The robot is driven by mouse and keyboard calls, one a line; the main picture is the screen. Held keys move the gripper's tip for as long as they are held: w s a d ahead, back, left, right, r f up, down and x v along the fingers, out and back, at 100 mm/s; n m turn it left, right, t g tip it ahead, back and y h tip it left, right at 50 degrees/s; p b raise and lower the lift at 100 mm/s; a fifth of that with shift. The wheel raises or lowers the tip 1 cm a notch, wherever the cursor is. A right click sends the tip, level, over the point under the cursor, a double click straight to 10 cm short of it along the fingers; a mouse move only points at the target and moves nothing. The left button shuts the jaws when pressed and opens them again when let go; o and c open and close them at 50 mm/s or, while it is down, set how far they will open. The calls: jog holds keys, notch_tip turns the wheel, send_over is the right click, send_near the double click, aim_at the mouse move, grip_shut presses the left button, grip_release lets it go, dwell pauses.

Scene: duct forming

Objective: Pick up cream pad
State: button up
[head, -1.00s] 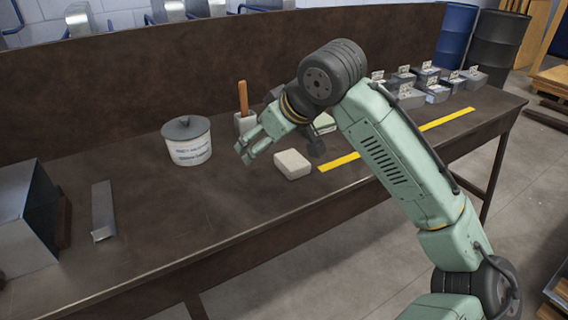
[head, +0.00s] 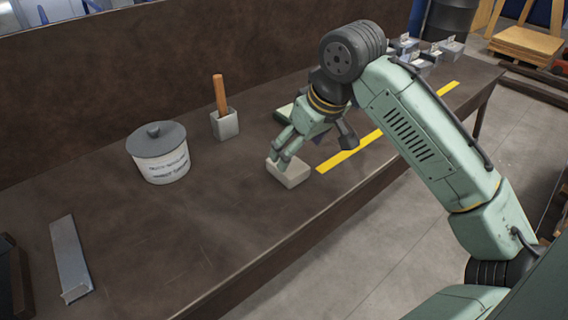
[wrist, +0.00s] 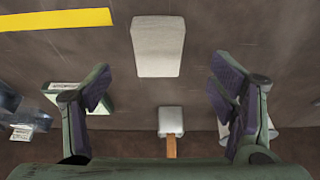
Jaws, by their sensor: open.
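The cream pad (head: 291,174) is a pale block lying flat on the brown bench in the head view, left of the yellow strip's near end. In the wrist view the cream pad (wrist: 158,46) lies at top centre, beyond and between my spread fingers. My gripper (head: 278,156) is open and empty, over the back of the pad in the head view and partly hiding it. In the wrist view my gripper (wrist: 159,88) shows its two dark-padded fingers wide apart, with the pad clear of both. I cannot tell the exact height above the pad.
A lidded white tub (head: 160,158) and a holder with a wooden handle (head: 224,122) stand to the left. A metal strip (head: 70,260) lies further left. A green-edged block (wrist: 100,97) sits near my left finger. The yellow strip (head: 345,155) runs right. Bench between tub and pad is clear.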

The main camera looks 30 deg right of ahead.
jog(key=x, duration=0.2)
jog(key=p+x, duration=0.1)
jog(key=x, duration=0.4)
jog(key=shift+w+d+f, duration=0.1)
jog(key=shift+w, duration=0.3)
jog(key=shift+c, duration=0.3)
jog(key=c, duration=1.2)
